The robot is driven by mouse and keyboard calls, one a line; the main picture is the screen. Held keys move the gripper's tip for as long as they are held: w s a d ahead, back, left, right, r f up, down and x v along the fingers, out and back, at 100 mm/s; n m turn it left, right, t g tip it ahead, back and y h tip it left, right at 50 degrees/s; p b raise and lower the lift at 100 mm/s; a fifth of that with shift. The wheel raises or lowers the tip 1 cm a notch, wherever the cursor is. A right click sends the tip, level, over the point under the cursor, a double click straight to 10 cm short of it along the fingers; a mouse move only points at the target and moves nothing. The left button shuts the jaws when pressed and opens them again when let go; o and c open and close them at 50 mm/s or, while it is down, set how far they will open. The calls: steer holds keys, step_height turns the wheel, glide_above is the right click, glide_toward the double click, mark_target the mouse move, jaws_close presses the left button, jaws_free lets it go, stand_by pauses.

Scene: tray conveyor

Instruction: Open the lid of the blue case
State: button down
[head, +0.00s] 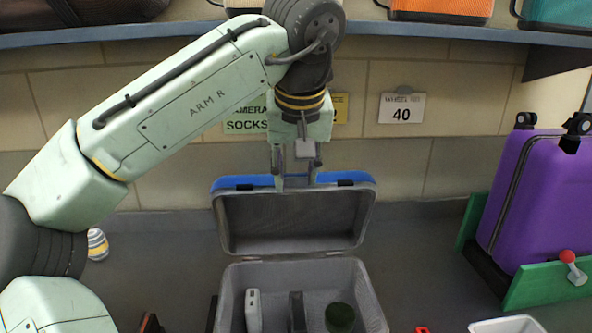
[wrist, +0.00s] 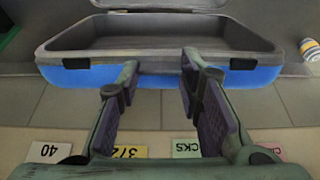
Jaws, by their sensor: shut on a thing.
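The blue case stands open on the dark counter, with its grey lower half (head: 236,275) facing up at the bottom centre. Its lid (head: 295,222) is swung up and back on the hinge, showing the grey inside and a blue outer edge. In the wrist view the lid's blue edge (wrist: 70,74) runs across the top. My gripper (head: 296,181) is at the middle of the lid's upper edge, shut on it with one finger to each side. Its fingers (wrist: 159,76) also show in the wrist view; the exact contact is partly hidden.
The case holds a white item (head: 253,310), a dark item (head: 297,312) and a dark green round item (head: 340,315). A purple suitcase (head: 540,195) stands at right by a green rail with a red-knobbed lever (head: 571,264). A shelf (head: 420,29) with luggage hangs above. A striped object (head: 97,244) stands left.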

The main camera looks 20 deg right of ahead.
steer(key=shift+r, duration=0.1)
steer(key=shift+w+d+r, duration=0.1)
steer(key=shift+w, duration=0.5)
steer(key=c, duration=1.1)
jaws_free()
steer(key=shift+s, duration=0.1)
steer(key=v, duration=0.7)
steer(key=shift+s+r, duration=0.15)
steer(key=shift+r, duration=0.05)
steer(key=shift+f, duration=0.1)
